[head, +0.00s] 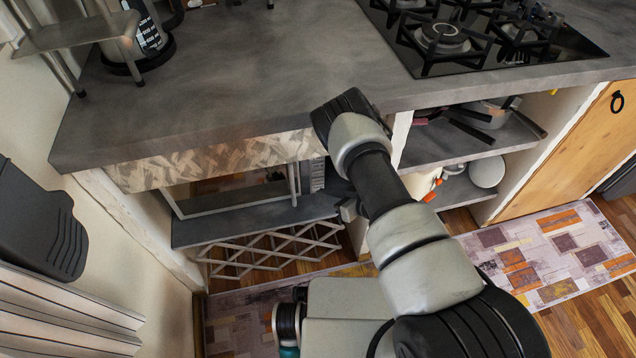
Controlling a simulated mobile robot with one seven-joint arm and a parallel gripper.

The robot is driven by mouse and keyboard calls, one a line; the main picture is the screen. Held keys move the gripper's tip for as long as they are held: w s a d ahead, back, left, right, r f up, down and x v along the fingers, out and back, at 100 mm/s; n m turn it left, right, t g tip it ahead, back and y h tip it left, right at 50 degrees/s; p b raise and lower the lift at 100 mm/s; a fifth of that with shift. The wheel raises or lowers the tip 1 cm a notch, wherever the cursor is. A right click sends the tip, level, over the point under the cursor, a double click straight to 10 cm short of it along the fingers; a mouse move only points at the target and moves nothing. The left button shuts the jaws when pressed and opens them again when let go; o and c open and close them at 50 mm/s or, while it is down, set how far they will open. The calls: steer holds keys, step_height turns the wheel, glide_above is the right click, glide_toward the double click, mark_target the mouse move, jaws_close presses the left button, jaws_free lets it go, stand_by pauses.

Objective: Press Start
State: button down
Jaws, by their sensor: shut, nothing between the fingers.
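A microwave (180,203) with a pale frame and a dark window sits in the recess under the counter, on a grey shelf. A narrow grey control panel (317,176) shows at its right side, partly hidden by my arm. I cannot make out a Start button or any label on it. My arm rises from the bottom right and bends at the counter's front edge, just right of the panel.
The grey counter (230,85) overhangs the microwave, with a gas hob (405,55) at the upper right. A lattice rack (270,252) stands below the microwave's shelf. A patterned rug (560,250) lies on the wooden floor.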

mark_target(318, 180)
steer(key=shift+w+a, duration=0.2)
steer(key=shift+w, duration=0.55)
steer(key=shift+w, duration=0.15)
stand_by(1.4)
steer(key=shift+w+a, duration=0.15)
steer(key=shift+w, duration=0.1)
